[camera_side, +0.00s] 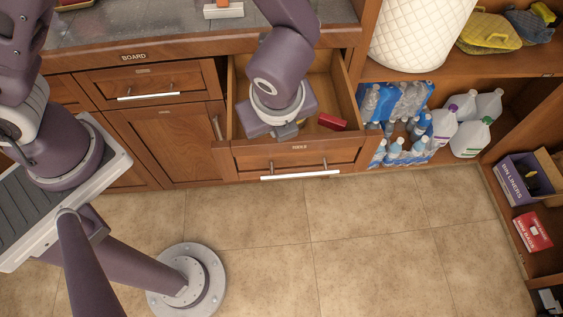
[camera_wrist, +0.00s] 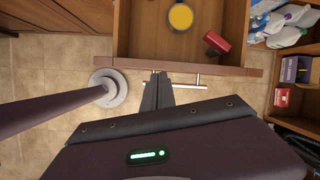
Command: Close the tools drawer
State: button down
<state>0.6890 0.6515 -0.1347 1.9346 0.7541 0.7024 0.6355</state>
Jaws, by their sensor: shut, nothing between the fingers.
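The wooden tools drawer (camera_side: 310,153) stands pulled out below the counter in the side view, its inside visible from above. A long metal handle (camera_side: 300,174) is on its front. In the wrist view the drawer's front edge (camera_wrist: 225,70) crosses the middle, with the handle (camera_wrist: 192,86) just below it. My gripper (camera_wrist: 157,75) is shut and empty, its tips at the drawer front by the left part of the handle; I cannot tell whether they touch. In the side view my wrist hides the fingers. A red item (camera_side: 332,122) and a yellow round item (camera_wrist: 180,17) lie in the drawer.
Another drawer (camera_side: 148,83) and a cabinet door (camera_side: 170,140) are at the left. Shelves at the right hold bottled water (camera_side: 405,100), white jugs (camera_side: 470,138) and boxes (camera_side: 533,231). The tiled floor (camera_side: 370,230) before the drawer is mostly clear.

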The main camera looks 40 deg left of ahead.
jog(key=f+m, duration=0.1)
jog(key=f, duration=0.4)
jog(key=f+m, duration=0.1)
jog(key=f, duration=0.4)
jog(key=w+f+m, duration=0.1)
jog(key=f, duration=0.4)
jog(key=shift+d+f, duration=0.2)
jog(key=shift+f, duration=0.05)
jog(key=w+a, duration=2)
jog(key=shift+w+a, duration=0.3)
jog(key=shift+a, duration=0.05)
jog(key=shift+w+a+r, duration=0.1)
jog(key=shift+w+a, duration=0.15)
